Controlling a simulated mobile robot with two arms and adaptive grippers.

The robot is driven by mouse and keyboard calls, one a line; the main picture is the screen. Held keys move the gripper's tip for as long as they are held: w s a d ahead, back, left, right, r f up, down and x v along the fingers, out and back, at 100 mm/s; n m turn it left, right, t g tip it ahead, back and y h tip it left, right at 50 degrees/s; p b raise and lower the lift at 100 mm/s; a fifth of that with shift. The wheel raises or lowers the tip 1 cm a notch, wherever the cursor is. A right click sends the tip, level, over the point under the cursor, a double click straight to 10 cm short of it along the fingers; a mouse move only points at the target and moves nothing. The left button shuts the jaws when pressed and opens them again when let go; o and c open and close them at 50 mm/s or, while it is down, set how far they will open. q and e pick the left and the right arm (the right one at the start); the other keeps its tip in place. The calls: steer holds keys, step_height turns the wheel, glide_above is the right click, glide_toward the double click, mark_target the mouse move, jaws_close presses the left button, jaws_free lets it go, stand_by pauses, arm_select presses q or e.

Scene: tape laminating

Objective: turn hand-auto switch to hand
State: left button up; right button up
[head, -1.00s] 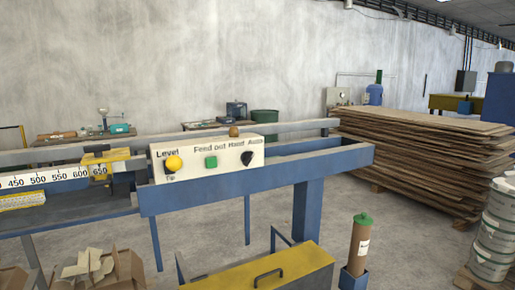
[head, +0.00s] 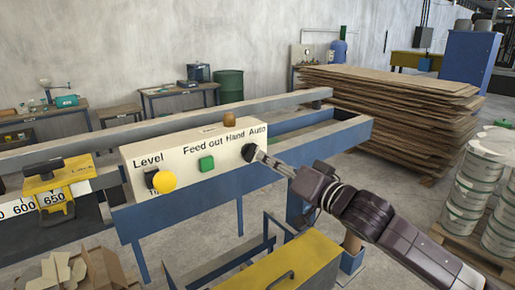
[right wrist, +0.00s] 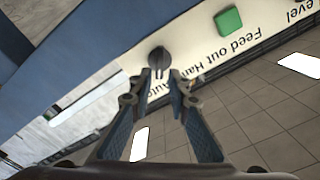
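The hand-auto switch (head: 249,152) is a black knob on the right end of the cream control panel (head: 222,160), under the words Hand and Auto. My right gripper (head: 259,157) reaches it from the lower right. In the right wrist view the knob (right wrist: 159,58) is just ahead of the fingertips (right wrist: 160,74), with one finger to each side. The fingers stand apart with a gap between them. Whether they touch the knob is unclear. Which label the knob points to cannot be made out. My left gripper is not in view.
A blue frame rail (head: 300,160) runs below the panel. A yellow box (head: 290,262) stands beneath. Stacked boards (head: 390,110) and white buckets (head: 478,190) are on the right.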

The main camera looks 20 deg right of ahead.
mark_target(255, 152)
steer(key=p+x, duration=0.1)
steer(key=x, duration=0.2)
steer(key=shift+w+r, duration=0.15)
steer(key=shift+f+x, duration=0.2)
steer(key=shift+x, duration=0.8)
jaws_close()
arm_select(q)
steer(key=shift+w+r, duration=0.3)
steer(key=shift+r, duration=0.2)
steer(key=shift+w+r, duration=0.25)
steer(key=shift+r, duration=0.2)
